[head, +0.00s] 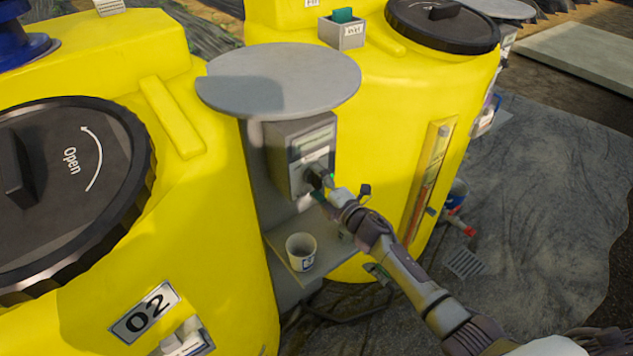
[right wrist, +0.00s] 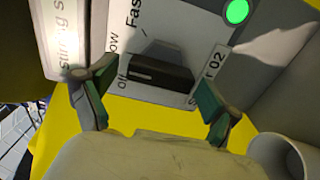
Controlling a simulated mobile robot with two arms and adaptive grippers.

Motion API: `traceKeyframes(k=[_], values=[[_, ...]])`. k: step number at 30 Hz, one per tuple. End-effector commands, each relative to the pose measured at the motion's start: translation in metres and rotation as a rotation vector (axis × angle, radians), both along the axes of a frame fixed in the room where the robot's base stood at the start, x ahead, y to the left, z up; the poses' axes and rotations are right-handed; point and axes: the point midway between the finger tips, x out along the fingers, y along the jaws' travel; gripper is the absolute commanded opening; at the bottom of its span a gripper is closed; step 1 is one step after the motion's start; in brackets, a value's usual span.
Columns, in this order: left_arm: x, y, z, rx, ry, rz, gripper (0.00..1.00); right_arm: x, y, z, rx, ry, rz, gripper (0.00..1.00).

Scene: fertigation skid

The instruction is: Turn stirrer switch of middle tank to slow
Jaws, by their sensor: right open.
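The grey stirrer control box (head: 298,150) stands under a round grey cover, beside the yellow tank (head: 215,235) labelled 02. In the right wrist view its panel carries a dark switch knob (right wrist: 160,68), with "Off", a partly hidden "…ow" and "Fast" along its left side and "02" on a label to its right. I cannot tell for sure which mark the knob points at. A green lamp (right wrist: 237,11) is lit above it. My right gripper (head: 325,182) is at the panel, open; its fingers (right wrist: 157,78) stand either side of the knob. My left gripper is not in view.
A white cup (head: 300,252) stands on a small shelf (head: 283,258) below the box. The round cover (head: 278,80) overhangs the box. Another yellow tank (head: 385,130) is close on the right. Paved ground at far right is mostly clear.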

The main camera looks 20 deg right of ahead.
Motion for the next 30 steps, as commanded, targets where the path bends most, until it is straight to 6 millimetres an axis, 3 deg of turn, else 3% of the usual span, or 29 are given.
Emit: traceKeyframes(k=[8, 21, 30], values=[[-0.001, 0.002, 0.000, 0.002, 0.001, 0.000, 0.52, -0.018, -0.007, -0.001, -0.001, 0.001, 0.000, 0.89], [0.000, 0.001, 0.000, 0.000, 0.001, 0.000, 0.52, -0.099, -0.036, -0.001, -0.001, 0.002, 0.000, 0.89], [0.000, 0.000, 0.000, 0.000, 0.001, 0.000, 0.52, -0.113, -0.041, 0.000, 0.000, 0.000, 0.000, 0.89]])
